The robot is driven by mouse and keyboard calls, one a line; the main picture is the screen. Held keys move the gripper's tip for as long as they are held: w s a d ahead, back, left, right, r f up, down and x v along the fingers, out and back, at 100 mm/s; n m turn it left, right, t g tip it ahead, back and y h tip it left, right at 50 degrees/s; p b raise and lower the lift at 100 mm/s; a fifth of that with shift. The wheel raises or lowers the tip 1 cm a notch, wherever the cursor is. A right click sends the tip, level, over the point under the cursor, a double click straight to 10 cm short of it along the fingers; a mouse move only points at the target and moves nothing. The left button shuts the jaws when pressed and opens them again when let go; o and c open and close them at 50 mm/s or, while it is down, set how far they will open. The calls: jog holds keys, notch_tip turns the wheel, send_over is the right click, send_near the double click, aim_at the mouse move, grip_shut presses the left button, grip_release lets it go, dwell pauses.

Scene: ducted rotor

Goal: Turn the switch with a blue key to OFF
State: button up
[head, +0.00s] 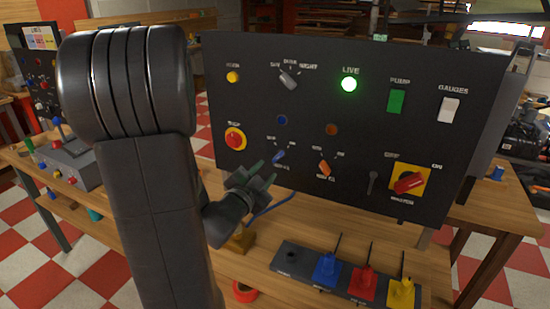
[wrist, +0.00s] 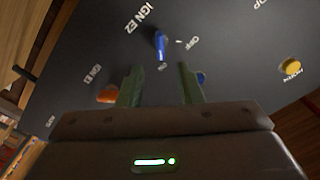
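The blue key switch (head: 279,156) sits low on the black panel, left of the orange key switch (head: 324,168). Its handle tilts toward the upper right, toward the right-hand label. My gripper (head: 268,171) is just in front of the panel, to the lower left of the blue key. In the wrist view its green fingers (wrist: 159,67) are apart with nothing between them, and the key shows beyond the tips.
The panel also carries a red stop button (head: 235,139) and a red-and-yellow rotary switch (head: 409,182). Blue, red and yellow levers (head: 364,282) stand on the bench below.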

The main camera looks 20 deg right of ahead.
aim_at(277, 159)
jog(key=p+x, duration=0.1)
jog(key=x, duration=0.7)
jog(key=shift+c, duration=0.2)
grip_shut()
